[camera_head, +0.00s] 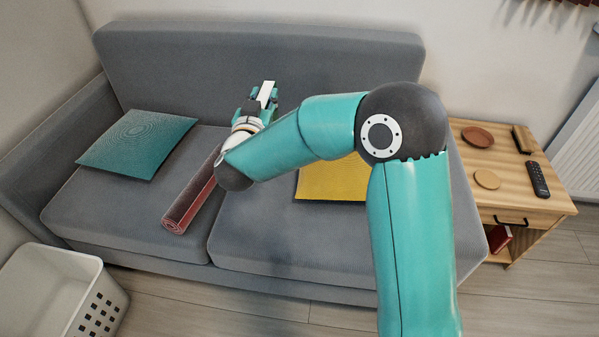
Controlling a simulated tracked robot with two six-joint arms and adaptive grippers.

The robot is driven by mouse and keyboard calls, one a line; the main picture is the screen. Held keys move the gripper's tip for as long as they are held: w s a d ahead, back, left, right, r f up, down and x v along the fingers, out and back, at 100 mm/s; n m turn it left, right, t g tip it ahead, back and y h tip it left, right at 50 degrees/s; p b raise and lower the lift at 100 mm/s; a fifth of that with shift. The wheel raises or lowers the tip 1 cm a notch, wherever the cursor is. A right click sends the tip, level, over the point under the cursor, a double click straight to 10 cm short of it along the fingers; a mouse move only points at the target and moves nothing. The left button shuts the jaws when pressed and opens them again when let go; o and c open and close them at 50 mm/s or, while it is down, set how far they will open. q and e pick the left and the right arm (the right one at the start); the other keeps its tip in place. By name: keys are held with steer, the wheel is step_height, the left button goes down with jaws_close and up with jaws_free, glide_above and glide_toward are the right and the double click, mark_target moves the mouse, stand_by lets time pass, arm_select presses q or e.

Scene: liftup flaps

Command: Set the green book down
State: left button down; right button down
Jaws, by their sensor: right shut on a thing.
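My right gripper (258,103) is over the back part of the sofa seat, in front of the backrest. It is shut on the green book (267,91), of which only a narrow pale strip shows between the teal fingers. The wrist and forearm hide much of the hand and the seat below, so I cannot tell whether the book touches the sofa. My left gripper is not in view.
A grey sofa (290,235) holds a teal cushion (138,143), a rolled red mat (190,200) and a yellow cushion (330,181). A wooden side table (520,190) carries a remote (538,179), coasters and a dark object. A white basket (50,285) stands front left.

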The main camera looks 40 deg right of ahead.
steer(key=f+b, duration=0.3)
steer(key=f, duration=0.6)
steer(key=f+b, duration=0.3)
steer(key=f, duration=0.7)
steer(key=shift+d+f, duration=0.2)
steer(key=shift+f, duration=0.15)
steer(key=c, duration=0.8)
jaws_free()
steer(key=shift+c, duration=0.2)
steer(key=shift+s+a, duration=0.35)
steer(key=shift+a, duration=0.05)
steer(key=p+v, duration=0.1)
steer(key=v, duration=1)
